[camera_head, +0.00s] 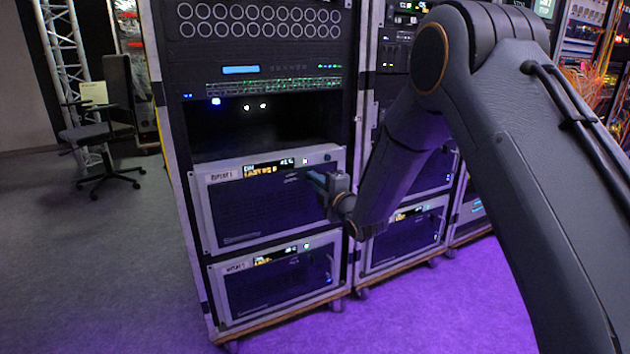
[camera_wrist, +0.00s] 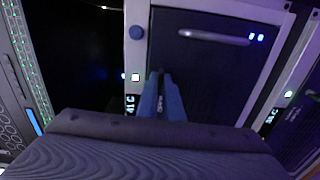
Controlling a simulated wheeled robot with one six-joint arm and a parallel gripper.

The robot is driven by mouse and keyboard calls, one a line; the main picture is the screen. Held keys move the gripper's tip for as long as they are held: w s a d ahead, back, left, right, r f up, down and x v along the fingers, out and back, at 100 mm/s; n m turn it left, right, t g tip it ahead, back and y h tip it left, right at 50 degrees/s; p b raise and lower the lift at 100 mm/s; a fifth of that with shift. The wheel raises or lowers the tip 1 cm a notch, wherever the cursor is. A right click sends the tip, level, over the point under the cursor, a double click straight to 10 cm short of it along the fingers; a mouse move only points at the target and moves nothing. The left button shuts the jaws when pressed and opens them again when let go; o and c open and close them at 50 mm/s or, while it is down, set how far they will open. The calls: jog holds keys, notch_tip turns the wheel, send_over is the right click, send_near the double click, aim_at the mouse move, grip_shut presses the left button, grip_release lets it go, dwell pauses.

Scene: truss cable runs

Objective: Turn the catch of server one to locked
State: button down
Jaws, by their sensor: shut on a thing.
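Server one (camera_head: 225,232) is the upper of two grey-framed units low in the near rack, with a label and lit display along its top strip. My gripper (camera_head: 323,183) is at the right part of its front. In the wrist view my gripper (camera_wrist: 160,80) has its two blue fingers close together against the dark panel, beside the frame. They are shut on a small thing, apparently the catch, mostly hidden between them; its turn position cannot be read. A round blue knob (camera_wrist: 137,32) and a pale bar handle (camera_wrist: 212,37) show beyond the fingertips.
A similar unit (camera_head: 275,284) sits directly below server one, and an open dark bay (camera_head: 255,125) is above it. A second rack (camera_head: 405,235) stands close at the right, behind my arm. An office chair (camera_head: 100,135) stands at the far left; the floor between is clear.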

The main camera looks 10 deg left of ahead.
jog(key=shift+m+p, duration=3.05)
jog(key=shift+m, duration=5.85)
jog(key=c, duration=1.9)
grip_release()
